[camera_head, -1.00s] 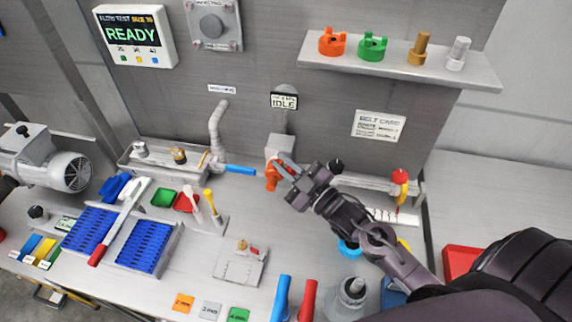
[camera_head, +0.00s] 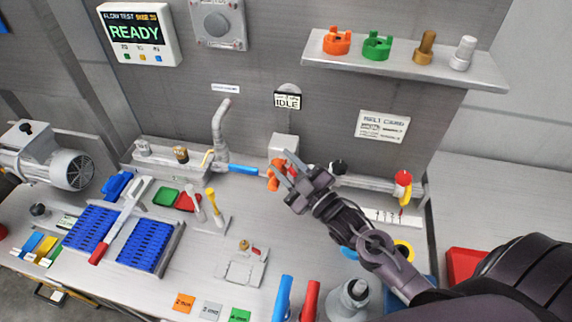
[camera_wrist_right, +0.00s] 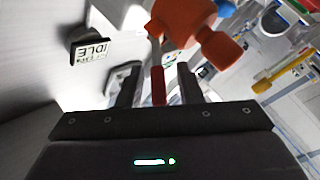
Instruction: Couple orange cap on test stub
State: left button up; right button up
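An orange piece (camera_head: 275,176), which looks like the orange cap, is at the front of a grey box (camera_head: 284,147) on the back wall, under the IDLE display. The box's stub is hidden, so I cannot tell how the piece is seated. In the right wrist view the orange piece (camera_wrist_right: 190,25) is beyond my fingertips, with a knob-like end to the right. A narrow red part (camera_wrist_right: 158,86) shows between the fingers in the wrist view. My left gripper is not in view.
A shelf (camera_head: 400,65) above holds an orange ring (camera_head: 337,42), a green ring (camera_head: 377,46) and two metal fittings. A blue-handled tap (camera_head: 240,169) is left of the orange piece. A red-topped valve (camera_head: 404,178) is to the right. Blue racks (camera_head: 148,243) stand at left.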

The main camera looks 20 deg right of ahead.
aim_at(296, 176)
jog(key=p+v, duration=0.2)
jog(key=v, duration=0.5)
jog(key=shift+s+d+f, duration=0.1)
jog(key=shift+s, duration=0.3)
jog(key=shift+o, duration=0.4)
